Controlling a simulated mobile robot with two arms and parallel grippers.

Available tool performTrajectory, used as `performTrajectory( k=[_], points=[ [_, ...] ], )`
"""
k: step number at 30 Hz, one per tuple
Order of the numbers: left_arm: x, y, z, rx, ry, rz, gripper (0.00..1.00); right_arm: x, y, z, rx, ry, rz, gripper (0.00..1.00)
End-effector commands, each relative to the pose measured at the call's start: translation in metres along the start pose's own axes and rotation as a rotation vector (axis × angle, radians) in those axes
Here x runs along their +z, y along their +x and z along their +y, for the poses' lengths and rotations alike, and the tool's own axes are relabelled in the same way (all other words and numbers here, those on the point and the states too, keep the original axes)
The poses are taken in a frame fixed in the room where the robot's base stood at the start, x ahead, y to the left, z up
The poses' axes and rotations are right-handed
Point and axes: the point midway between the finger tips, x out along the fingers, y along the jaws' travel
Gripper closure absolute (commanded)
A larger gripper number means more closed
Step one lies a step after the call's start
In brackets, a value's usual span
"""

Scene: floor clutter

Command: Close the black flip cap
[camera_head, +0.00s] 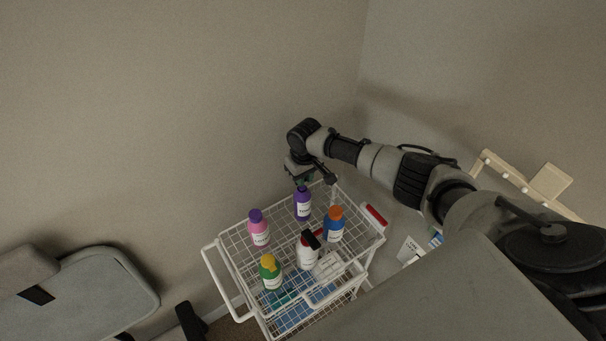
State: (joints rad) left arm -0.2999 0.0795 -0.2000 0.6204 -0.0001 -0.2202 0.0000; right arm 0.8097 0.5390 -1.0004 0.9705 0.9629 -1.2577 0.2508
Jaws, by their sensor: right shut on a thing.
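The black flip cap (312,239) sits on a white bottle (305,257) with a red part near its top. The bottle stands in the white wire basket of a cart. The cap looks tilted up from the bottle top, though it is small in the head view. My right gripper (302,181) is at the top of a purple bottle (303,206), behind the white bottle and apart from it. It looks shut on the purple bottle's top; the fingertips are partly hidden. My left gripper is not in view.
The wire cart (232,273) also holds a pink bottle (259,232), a blue bottle with an orange cap (334,231) and a green bottle with a yellow cap (270,273). A red-ended handle (375,215) is at its right. A grey chair (85,292) stands left; walls are behind.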

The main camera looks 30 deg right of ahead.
Motion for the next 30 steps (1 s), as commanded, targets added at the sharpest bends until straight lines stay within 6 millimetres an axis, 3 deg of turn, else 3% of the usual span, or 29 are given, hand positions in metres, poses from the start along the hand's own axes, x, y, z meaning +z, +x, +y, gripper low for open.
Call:
performTrajectory(
  k=[3,13,30],
  points=[
    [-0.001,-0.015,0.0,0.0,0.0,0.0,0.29,0.009,0.001,0.0,0.0,-0.002,0.066,1.0],
    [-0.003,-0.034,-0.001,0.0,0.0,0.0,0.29,0.023,0.012,-0.001,-0.001,-0.001,0.323,1.0],
    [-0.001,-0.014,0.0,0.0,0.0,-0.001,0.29,0.036,0.036,-0.001,-0.002,0.001,0.763,1.0]
  ],
)
